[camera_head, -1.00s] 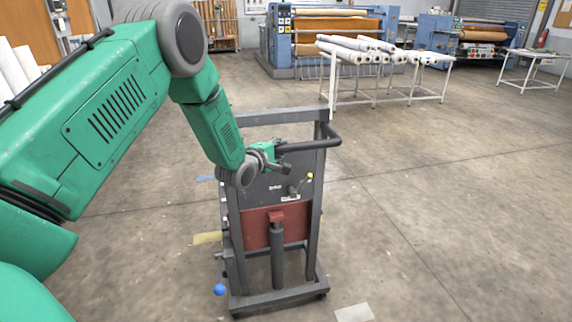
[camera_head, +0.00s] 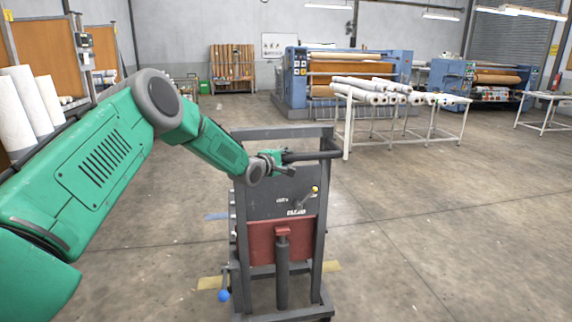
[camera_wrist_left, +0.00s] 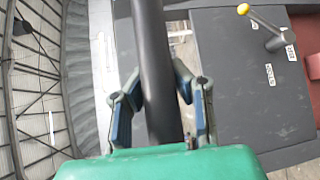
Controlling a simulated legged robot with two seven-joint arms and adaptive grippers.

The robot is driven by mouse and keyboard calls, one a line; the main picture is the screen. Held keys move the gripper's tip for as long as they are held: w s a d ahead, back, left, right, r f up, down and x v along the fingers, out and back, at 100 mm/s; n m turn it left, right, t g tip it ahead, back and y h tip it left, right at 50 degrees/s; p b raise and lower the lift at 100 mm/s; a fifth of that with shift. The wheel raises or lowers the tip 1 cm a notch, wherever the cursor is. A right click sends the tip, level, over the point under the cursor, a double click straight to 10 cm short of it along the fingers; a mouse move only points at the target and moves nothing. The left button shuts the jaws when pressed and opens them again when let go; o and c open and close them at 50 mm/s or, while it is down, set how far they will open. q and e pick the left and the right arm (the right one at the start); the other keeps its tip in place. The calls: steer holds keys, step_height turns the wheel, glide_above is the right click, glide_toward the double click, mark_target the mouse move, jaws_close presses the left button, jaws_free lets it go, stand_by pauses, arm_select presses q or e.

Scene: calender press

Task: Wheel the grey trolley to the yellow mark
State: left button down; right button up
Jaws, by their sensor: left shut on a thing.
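The grey trolley (camera_head: 241,190) stands upright in front of me, with a dark push handle (camera_head: 312,155) across its top and a red block on its frame. My left gripper (camera_head: 284,163) is shut on the handle. In the left wrist view the fingers (camera_wrist_left: 160,98) sit on either side of the dark handle bar (camera_wrist_left: 155,60). The yellow mark (camera_head: 210,283) is on the floor, showing to the left and right of the trolley's lower frame. Its middle is hidden behind the trolley. My right gripper is out of view.
A white table (camera_head: 425,134) with several white rolls stands beyond the trolley to the right. Blue machines (camera_head: 296,80) stand behind it. Open concrete floor lies to the right.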

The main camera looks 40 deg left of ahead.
arm_select(q)
steer(key=shift+w+d+r+h, duration=0.15)
steer(key=shift+d+h, duration=0.15)
steer(key=shift+d, duration=0.5)
steer(key=c, duration=1.7)
jaws_free()
steer(key=o, duration=0.4)
steer(key=shift+w+d, duration=0.15)
steer(key=shift+w, duration=0.1)
steer(key=shift+w+d, duration=0.2)
steer(key=shift+s+a, duration=0.4)
steer(key=shift+s, duration=0.3)
steer(key=s, duration=0.3)
steer(key=shift+s+a, duration=0.15)
steer(key=shift+s, duration=0.2)
glide_toward(286, 159)
steer(key=shift+w+d, duration=0.5)
steer(key=shift+w, duration=0.35)
